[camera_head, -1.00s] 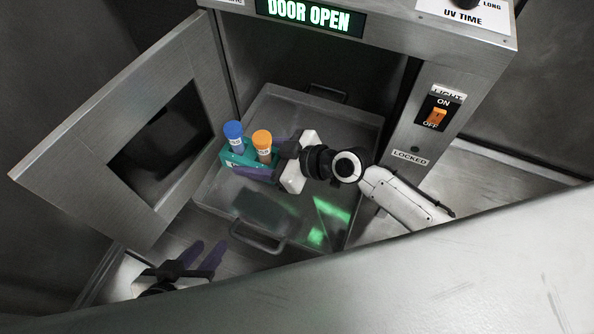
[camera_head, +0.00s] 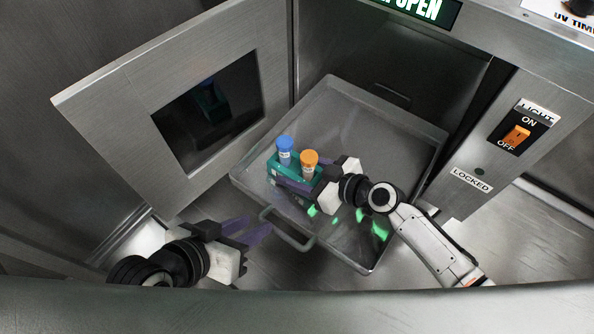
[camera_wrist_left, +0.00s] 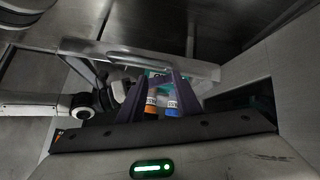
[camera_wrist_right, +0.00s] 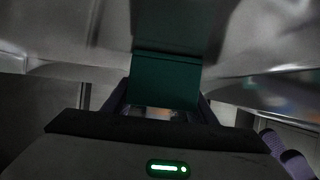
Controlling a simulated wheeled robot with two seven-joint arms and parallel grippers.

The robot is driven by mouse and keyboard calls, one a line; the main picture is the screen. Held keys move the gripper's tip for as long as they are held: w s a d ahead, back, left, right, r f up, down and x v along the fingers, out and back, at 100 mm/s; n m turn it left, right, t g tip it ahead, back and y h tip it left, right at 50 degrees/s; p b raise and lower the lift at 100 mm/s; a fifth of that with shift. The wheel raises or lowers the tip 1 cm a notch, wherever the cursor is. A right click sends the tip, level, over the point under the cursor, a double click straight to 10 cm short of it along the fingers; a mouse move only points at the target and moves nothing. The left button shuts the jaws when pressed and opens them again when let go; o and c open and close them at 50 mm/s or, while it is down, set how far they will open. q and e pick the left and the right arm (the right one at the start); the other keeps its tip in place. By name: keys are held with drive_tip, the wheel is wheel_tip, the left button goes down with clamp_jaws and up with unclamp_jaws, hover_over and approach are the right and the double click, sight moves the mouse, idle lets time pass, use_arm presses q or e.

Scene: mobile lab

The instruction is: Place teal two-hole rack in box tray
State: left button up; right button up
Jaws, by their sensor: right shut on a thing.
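The teal two-hole rack (camera_head: 290,171) holds a blue-capped tube (camera_head: 285,150) and an orange-capped tube (camera_head: 309,164). My right gripper (camera_head: 297,180) is shut on the rack, which shows in the right wrist view (camera_wrist_right: 165,80). The rack is upright over the front left part of the grey box tray (camera_head: 337,112); I cannot tell whether it touches the tray floor. My left gripper (camera_head: 257,231) is open and empty in front of the tray handle. The rack (camera_wrist_left: 158,74) and tubes also show between and beyond its fingers in the left wrist view.
The tray sticks out of the steel chamber and has a front handle (camera_head: 287,229). The open door (camera_head: 185,100) stands to the left. A panel with an orange light switch (camera_head: 516,136) is at the right. Most of the tray floor is bare.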

drive_tip(key=shift+f+b, duration=0.1)
drive_tip(key=shift+b, duration=0.2)
use_arm(q)
drive_tip(key=shift+r, duration=0.2)
use_arm(e)
drive_tip(key=o, duration=1.2)
drive_tip(key=shift+r+p, duration=0.3)
drive_tip(key=shift+p, duration=0.1)
drive_tip(key=p+v, duration=0.1)
drive_tip(key=v, duration=0.9)
drive_tip(key=shift+s+d+p, duration=0.25)
drive_tip(key=shift+d+p, duration=0.05)
drive_tip(key=shift+p, duration=0.1)
use_arm(q)
drive_tip(key=shift+s+a+f+g+y, duration=0.15)
drive_tip(key=shift+a+f+y, duration=0.1)
drive_tip(key=shift+a+f, duration=0.15)
drive_tip(key=shift+s+a+f+g+y, duration=0.15)
drive_tip(key=shift+a+f+y, duration=0.15)
drive_tip(key=shift+f, duration=0.15)
use_arm(e)
drive_tip(key=shift+s+d+r, duration=0.3)
drive_tip(key=shift+d+r, duration=0.05)
drive_tip(key=shift+d, duration=0.05)
